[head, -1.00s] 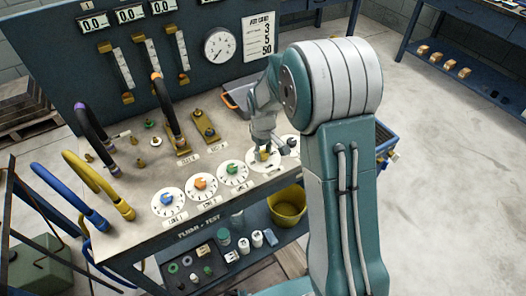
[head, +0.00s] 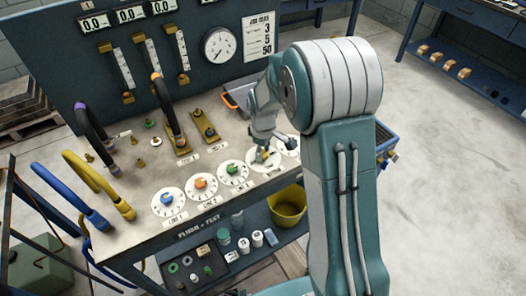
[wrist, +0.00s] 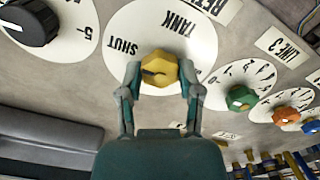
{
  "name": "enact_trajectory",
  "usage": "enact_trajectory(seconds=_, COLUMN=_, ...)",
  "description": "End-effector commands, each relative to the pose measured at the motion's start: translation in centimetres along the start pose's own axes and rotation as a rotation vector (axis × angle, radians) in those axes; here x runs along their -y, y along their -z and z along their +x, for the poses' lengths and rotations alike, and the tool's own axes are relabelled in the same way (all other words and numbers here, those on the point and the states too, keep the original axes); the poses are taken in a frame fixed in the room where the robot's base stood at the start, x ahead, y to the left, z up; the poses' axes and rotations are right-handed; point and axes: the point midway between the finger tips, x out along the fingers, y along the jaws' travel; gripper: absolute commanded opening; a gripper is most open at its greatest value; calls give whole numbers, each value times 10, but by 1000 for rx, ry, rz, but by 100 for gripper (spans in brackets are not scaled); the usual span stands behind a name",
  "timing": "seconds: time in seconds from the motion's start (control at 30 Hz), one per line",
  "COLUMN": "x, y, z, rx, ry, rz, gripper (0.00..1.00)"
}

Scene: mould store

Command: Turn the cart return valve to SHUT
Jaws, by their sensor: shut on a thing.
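The cart return valve is a yellow faceted knob (wrist: 158,70) on a round white dial (wrist: 118,22) marked SHUT and TANK. In the wrist view a dark mark on the knob points left, on the SHUT side; whether it lines up exactly with SHUT I cannot tell. My gripper (wrist: 159,78) is shut on the knob, one finger on each side. In the head view my gripper (head: 265,152) reaches down over this dial (head: 252,167) and hides most of the knob.
Line dials with green (head: 232,169), orange (head: 200,183) and blue (head: 167,199) knobs run to the left along the bench. A black knob (wrist: 28,20) sits close on the other side. Hoses (head: 95,185) arch at the bench's left.

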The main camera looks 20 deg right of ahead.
Motion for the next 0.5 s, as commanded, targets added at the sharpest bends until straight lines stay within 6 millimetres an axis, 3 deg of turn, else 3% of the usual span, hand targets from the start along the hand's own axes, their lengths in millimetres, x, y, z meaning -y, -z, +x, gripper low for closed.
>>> enact_trajectory(seconds=0.07, x=0, y=0, z=1, rx=0, ry=0, rz=-1, gripper=0)
enact_trajectory(seconds=0.1, x=0, y=0, z=1, rx=0, ry=0, rz=-1, gripper=60)
enact_trajectory(seconds=0.17, x=0, y=0, z=1, rx=0, ry=0, rz=-1, gripper=81)
enact_trajectory(seconds=0.5, x=0, y=0, z=0, rx=0, ry=0, rz=0, gripper=81)
